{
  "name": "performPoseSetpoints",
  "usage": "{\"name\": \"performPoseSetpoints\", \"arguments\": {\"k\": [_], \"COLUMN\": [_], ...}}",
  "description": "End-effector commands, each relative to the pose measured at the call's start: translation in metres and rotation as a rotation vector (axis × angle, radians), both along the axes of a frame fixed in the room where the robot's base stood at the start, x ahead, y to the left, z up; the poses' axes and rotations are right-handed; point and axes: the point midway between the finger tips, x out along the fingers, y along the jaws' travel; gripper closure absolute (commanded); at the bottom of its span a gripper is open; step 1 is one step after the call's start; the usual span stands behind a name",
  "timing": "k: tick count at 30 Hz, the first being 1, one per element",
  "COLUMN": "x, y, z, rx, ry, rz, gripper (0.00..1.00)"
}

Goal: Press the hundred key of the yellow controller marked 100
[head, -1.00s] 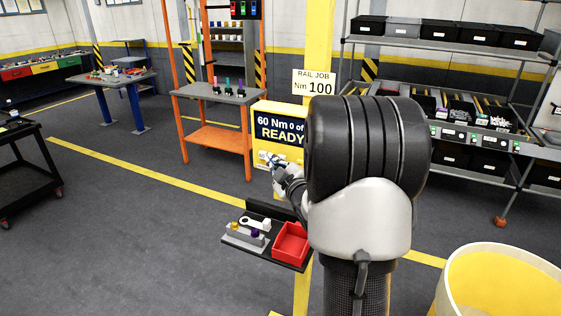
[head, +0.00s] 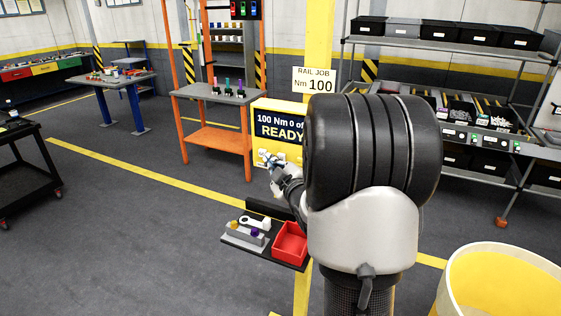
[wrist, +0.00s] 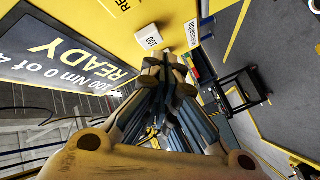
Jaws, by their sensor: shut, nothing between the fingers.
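The yellow controller (head: 292,151) hangs on the yellow post. Its dark display (head: 280,127) reads 100 Nm, 0 of a partly covered number, READY. The controller also fills the upper left of the wrist view (wrist: 110,42). There its white key marked 100 (wrist: 149,38) shows just beyond my fingertips. My gripper (wrist: 165,62) is shut and empty, its tips close to that key; I cannot tell whether they touch it. In the head view my gripper (head: 266,156) is at the lower left of the controller's front, and my arm hides the controller's right side.
A sign (head: 313,80) above the controller reads RAIL JOB Nm 100. Below my gripper, a dark shelf holds a red bin (head: 290,243) and a grey block (head: 244,236) with small parts. A yellow drum (head: 510,285) stands at the lower right. Open floor lies left.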

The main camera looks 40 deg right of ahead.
Motion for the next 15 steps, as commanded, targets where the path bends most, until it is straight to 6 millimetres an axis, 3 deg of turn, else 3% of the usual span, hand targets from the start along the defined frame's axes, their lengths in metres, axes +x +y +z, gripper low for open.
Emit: {"name": "performPoseSetpoints", "arguments": {"k": [10,15], "x": [-0.001,-0.005], "y": [0.003,0.016], "z": [0.0,-0.001], "rx": [0.0,-0.001], "ry": [0.001,0.0], "rz": [0.001,0.003], "gripper": [1.0,1.0]}}
